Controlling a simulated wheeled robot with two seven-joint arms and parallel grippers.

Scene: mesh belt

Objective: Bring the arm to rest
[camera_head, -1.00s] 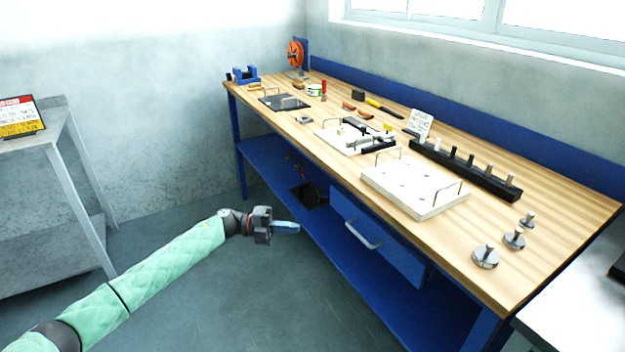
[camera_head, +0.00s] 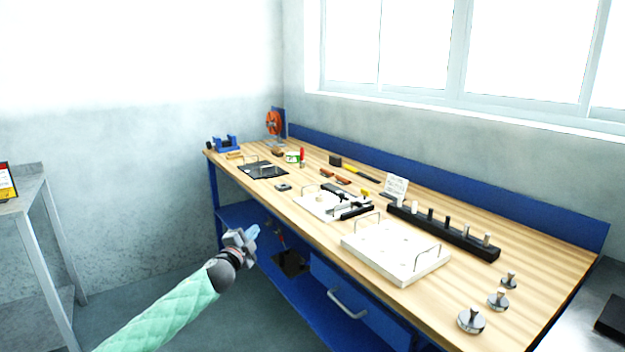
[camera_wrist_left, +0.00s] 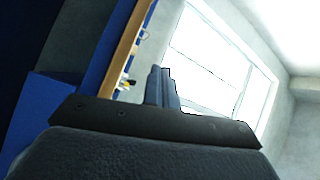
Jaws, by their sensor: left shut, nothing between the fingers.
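My left gripper (camera_head: 252,233) is shut and empty in the head view, in front of the workbench's left part and below its top edge. Its arm, in a green padded sleeve, comes in from the bottom left. In the left wrist view its blue fingers (camera_wrist_left: 161,87) are together, with the window behind them. Nothing is held. My right gripper is not in view.
The wooden workbench (camera_head: 540,270) holds a white plate with handles (camera_head: 395,252), a black peg rack (camera_head: 445,232), metal knobbed weights (camera_head: 471,320) and several tools. A blue drawer (camera_head: 345,310) is below. A grey table (camera_head: 30,185) stands left; floor between is open.

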